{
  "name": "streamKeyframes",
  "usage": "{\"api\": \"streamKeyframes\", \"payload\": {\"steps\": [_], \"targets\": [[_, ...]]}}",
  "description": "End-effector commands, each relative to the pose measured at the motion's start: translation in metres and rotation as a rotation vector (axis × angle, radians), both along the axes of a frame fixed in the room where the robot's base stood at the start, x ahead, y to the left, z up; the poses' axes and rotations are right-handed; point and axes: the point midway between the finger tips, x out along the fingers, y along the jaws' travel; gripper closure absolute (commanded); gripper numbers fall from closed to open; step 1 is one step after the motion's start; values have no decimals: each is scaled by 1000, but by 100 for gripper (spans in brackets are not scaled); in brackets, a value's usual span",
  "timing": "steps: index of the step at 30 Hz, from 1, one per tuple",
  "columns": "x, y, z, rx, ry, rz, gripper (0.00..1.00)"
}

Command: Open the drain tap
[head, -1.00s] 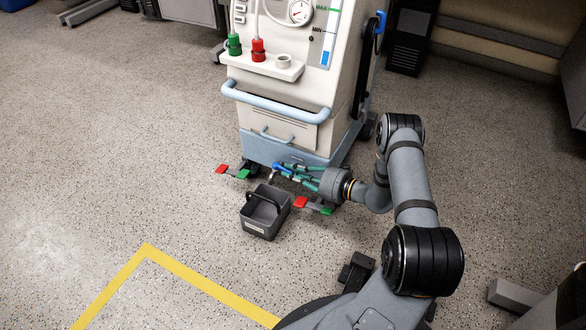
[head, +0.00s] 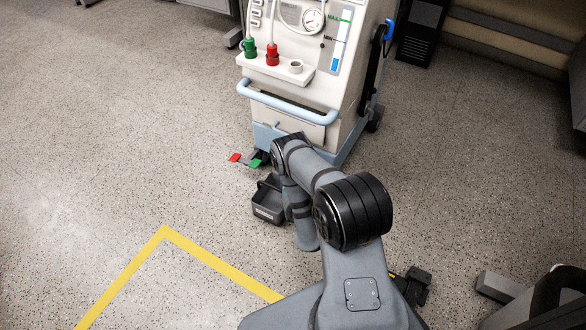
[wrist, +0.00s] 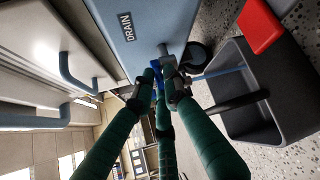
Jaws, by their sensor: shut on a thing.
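The drain tap has a blue handle (wrist: 157,80) and a grey metal body (wrist: 165,56). In the wrist view it sticks out of the blue panel (wrist: 150,20) beside the DRAIN label (wrist: 124,27). My gripper (wrist: 163,85) has green fingers, and their dark tips are shut around the blue handle. The fingers cover part of the handle, so its exact angle is hard to tell.
The white machine (head: 320,120) has a light blue rail (head: 285,103) across its front. In the wrist view a red pedal (wrist: 260,26) and a black caster (wrist: 198,56) are near the bucket. Floor at left is clear.

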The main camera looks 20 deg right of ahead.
Motion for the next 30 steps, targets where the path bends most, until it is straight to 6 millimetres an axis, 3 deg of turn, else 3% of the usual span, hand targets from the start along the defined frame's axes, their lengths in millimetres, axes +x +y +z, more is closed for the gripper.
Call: {"api": "streamKeyframes", "payload": {"steps": [30], "targets": [[11, 21, -5, 4, -4, -322, 100]]}}
